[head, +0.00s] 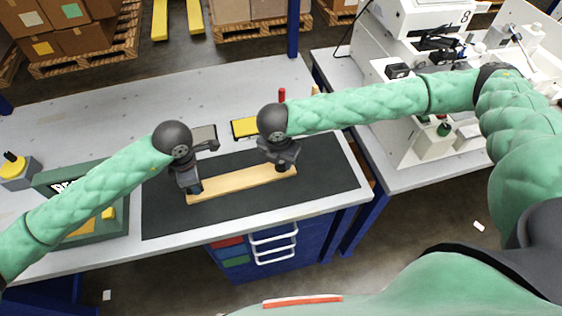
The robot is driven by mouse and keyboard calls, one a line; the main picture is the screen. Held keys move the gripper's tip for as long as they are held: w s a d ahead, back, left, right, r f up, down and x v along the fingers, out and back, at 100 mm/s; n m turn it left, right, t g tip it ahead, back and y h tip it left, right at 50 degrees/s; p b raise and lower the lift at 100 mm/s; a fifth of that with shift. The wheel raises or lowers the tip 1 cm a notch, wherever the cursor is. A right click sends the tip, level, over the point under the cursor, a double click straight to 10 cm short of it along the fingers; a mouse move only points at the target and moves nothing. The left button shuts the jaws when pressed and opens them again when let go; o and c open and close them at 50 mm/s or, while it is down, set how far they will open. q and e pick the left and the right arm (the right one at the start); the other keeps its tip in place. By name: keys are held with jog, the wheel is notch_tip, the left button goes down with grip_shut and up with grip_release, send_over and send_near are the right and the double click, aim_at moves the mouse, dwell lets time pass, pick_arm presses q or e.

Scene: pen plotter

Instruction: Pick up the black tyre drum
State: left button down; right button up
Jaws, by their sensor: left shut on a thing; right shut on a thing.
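A long pale wooden bar (242,182) lies lengthwise at or just above the black mat (315,185); I cannot tell whether it touches. My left gripper (193,193) is shut on its left end. My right gripper (285,169) is shut on its right end. The bar is nearly level, and the fingers hide parts of both its ends. I cannot make out a black tyre drum in this view; the dark round parts above the bar are my wrists.
Behind the bar are a yellow tray (244,127), a grey tray (204,134) and a red upright object (282,95). A green case (113,219) stands at left. A white machine (413,22) stands on the right table. The back left of the table (100,118) is clear.

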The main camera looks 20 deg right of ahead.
aim_at(281, 162)
notch_tip(281, 162, up, 10)
dwell(0.5)
pick_arm(q)
jog(key=c, duration=1.2)
grip_release()
jog(key=shift+o, duration=0.2)
notch_tip(281, 162, up, 12)
jog(key=shift+f, duration=0.1)
